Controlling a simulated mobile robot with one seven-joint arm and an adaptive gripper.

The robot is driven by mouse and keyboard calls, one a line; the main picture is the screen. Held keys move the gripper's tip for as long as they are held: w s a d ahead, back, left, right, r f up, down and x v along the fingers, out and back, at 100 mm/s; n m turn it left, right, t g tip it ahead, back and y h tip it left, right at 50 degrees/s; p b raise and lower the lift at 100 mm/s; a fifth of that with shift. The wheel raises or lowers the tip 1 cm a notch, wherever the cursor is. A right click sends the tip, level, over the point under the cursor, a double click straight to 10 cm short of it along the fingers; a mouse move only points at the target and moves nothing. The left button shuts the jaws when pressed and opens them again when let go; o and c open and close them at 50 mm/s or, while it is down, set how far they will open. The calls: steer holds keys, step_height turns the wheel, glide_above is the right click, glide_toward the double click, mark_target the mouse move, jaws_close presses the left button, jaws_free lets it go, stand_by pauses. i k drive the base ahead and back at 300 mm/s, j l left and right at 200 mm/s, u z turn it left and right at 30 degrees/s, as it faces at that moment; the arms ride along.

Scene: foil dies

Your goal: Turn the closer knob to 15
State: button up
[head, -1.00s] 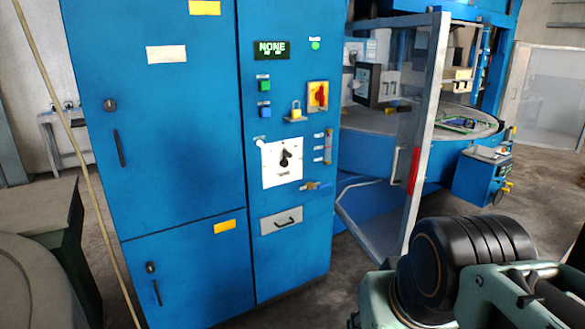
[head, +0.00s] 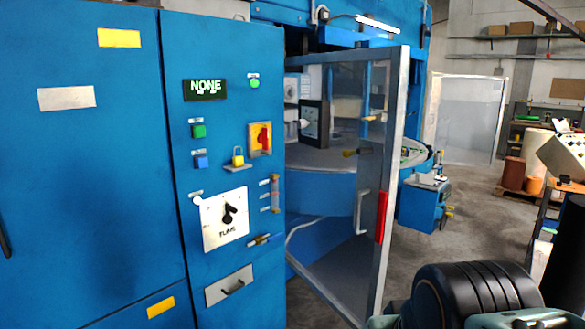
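A black knob (head: 230,212) sits on a white square plate (head: 212,238) on the blue cabinet's control column in the head view. Its pointer is angled, and the printing under it is too small to read surely; I cannot make out a 15. Part of my arm shows at the lower right, apart from the knob. My gripper's fingers are not in view.
Above the knob are a display (head: 205,89) reading NONE, buttons, a red-yellow switch (head: 260,138) and a padlock (head: 238,156). Floor is open to the right.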

mark_target(301, 123)
steer(key=i+j+u, duration=0.1)
steer(key=i+j, duration=0.95)
steer(key=i, duration=0.1)
